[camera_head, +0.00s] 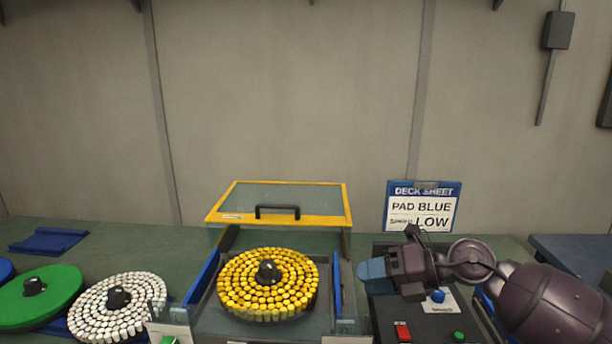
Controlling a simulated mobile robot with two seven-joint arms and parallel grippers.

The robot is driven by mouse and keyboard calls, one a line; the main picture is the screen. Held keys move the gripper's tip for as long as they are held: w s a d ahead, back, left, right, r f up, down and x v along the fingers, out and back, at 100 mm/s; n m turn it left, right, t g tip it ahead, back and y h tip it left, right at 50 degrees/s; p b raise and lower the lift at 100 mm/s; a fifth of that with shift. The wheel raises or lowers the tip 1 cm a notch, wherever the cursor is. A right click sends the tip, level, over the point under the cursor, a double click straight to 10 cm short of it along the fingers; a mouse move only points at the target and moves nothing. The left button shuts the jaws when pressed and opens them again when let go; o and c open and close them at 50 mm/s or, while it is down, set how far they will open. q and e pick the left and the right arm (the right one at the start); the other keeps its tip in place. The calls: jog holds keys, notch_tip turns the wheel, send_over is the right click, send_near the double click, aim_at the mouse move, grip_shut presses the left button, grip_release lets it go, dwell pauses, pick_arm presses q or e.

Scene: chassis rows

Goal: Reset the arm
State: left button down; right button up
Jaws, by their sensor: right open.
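My right arm comes in from the right edge, and my right gripper (374,274) with its blue fingertips is held above a dark control panel (424,325). The gripper is open and holds nothing that I can see. The arm hides part of the panel. My left gripper is not in view.
A tray with a yellow pad disc (268,284) stands at the centre, its yellow-framed lid (279,203) raised. A white pad disc (117,306) and a green disc (38,296) lie left.

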jog(key=d+f+m+t+h, duration=0.45)
jog(key=m+t, duration=0.25)
jog(key=m, duration=0.6)
jog(key=d+f+m+t+h, duration=0.5)
jog(key=m+t, duration=0.3)
jog(key=m, duration=0.6)
jog(key=s+d+f+m+g+h, duration=0.2)
jog(key=s+f+m, duration=0.3)
jog(key=s+f, duration=0.6)
jog(key=s+d+f+m+g+h, duration=0.2)
jog(key=s+d+f+m+g, duration=0.2)
jog(key=s+f, duration=0.7)
jog(key=shift+s+d+f+m, duration=0.15)
jog(key=shift+s+f+m, duration=0.2)
jog(key=shift+s, duration=0.4)
jog(key=shift+r, duration=0.1)
